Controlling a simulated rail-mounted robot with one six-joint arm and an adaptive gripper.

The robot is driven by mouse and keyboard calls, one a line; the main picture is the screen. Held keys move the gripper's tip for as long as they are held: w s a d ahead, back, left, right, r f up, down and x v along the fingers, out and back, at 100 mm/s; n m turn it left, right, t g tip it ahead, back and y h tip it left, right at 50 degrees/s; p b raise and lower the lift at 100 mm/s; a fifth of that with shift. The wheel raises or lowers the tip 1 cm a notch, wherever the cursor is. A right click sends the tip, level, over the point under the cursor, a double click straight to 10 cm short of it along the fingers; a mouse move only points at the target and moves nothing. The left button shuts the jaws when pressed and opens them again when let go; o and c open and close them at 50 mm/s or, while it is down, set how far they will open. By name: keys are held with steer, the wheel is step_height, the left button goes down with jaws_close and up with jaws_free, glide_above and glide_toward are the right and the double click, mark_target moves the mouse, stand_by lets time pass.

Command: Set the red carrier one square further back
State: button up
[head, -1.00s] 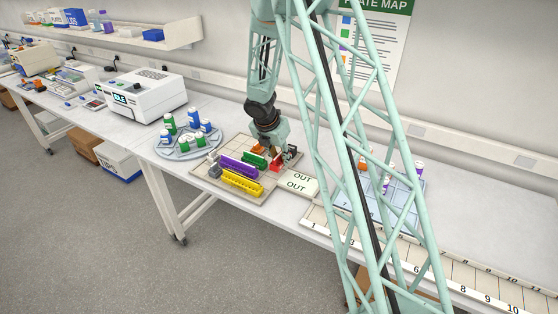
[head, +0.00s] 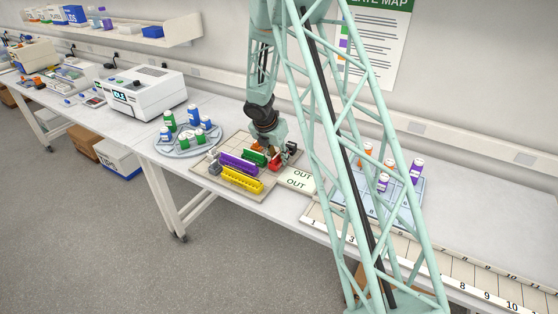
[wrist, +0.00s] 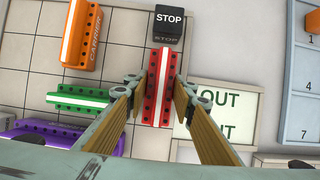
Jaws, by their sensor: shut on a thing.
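The red carrier (wrist: 158,85) is a long block with a white stripe and dark holes along its sides. In the wrist view it lies lengthwise between the two fingers of my gripper (wrist: 158,92), which is shut on it. Its far end is close to a dark STOP block (wrist: 168,26); I cannot tell if they touch. In the head view my gripper (head: 271,147) is low over the right part of the gridded board (head: 229,144), with red (head: 274,161) showing beneath it.
A green carrier (wrist: 80,97), an orange carrier (wrist: 82,35) and a purple carrier (wrist: 60,140) lie left of the red one. A yellow carrier (head: 241,179) lies at the board's front. The OUT plate (wrist: 224,112) is to the right. A round bottle tray (head: 187,143) stands left of the board.

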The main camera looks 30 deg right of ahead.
steer(key=shift+f, duration=0.45)
steer(key=shift+f, duration=0.15)
steer(key=o, duration=0.9)
steer(key=shift+a+r, duration=0.1)
steer(key=shift+r, duration=0.45)
steer(key=p+v, duration=0.1)
steer(key=v, duration=0.9)
steer(key=shift+s+a+r, duration=0.15)
steer(key=shift+r, duration=0.2)
steer(key=shift+s+r+p, duration=0.1)
steer(key=shift+r+p, duration=0.15)
steer(key=shift+p, duration=0.05)
steer(key=shift+a, duration=0.1)
